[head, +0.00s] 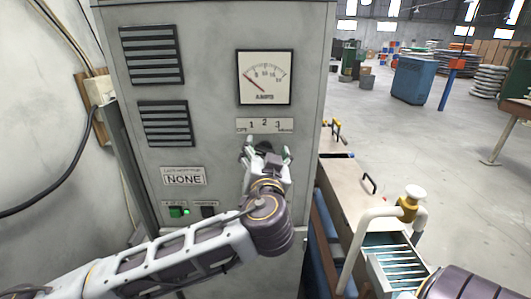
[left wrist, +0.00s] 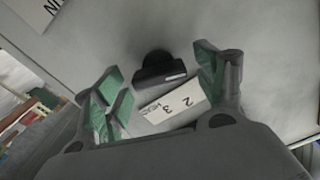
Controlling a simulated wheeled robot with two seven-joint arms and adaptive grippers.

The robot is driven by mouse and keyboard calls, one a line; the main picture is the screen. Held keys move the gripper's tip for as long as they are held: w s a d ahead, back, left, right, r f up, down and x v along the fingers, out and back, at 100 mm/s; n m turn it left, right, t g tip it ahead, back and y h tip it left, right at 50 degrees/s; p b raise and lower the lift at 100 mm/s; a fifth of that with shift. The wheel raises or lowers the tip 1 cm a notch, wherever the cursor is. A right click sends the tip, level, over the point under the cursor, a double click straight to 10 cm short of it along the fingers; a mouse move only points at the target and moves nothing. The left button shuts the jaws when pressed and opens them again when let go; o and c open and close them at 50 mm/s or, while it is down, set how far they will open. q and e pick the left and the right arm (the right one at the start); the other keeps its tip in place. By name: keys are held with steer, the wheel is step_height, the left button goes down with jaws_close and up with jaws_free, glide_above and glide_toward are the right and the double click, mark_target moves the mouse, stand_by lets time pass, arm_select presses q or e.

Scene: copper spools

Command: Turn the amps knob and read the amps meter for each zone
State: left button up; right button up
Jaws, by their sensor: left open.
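The amps meter (head: 264,77) is a white square dial on the grey cabinet; its red needle lies at the left, low end of the scale. Below it is a label plate (head: 265,126) with 1, 2 and 3; it also shows in the left wrist view (left wrist: 172,103). My left gripper (head: 265,154) is open in front of the cabinet, just below the plate, and largely hides the knob in the head view. In the left wrist view the black knob (left wrist: 158,68) with a white mark sits between and beyond the open green-padded fingers (left wrist: 160,85), apparently untouched. My right gripper is out of view.
A plate reading NONE (head: 184,177) and a green-lit switch (head: 178,211) are lower left on the cabinet. Dark vents (head: 152,55) are above. A machine with white pipework (head: 362,235) stands close on the right. Open floor (head: 400,140) lies beyond.

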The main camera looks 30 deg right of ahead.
arm_select(q)
steer(key=c, duration=1)
steer(key=shift+f+b, duration=0.1)
steer(key=shift+b, duration=0.2)
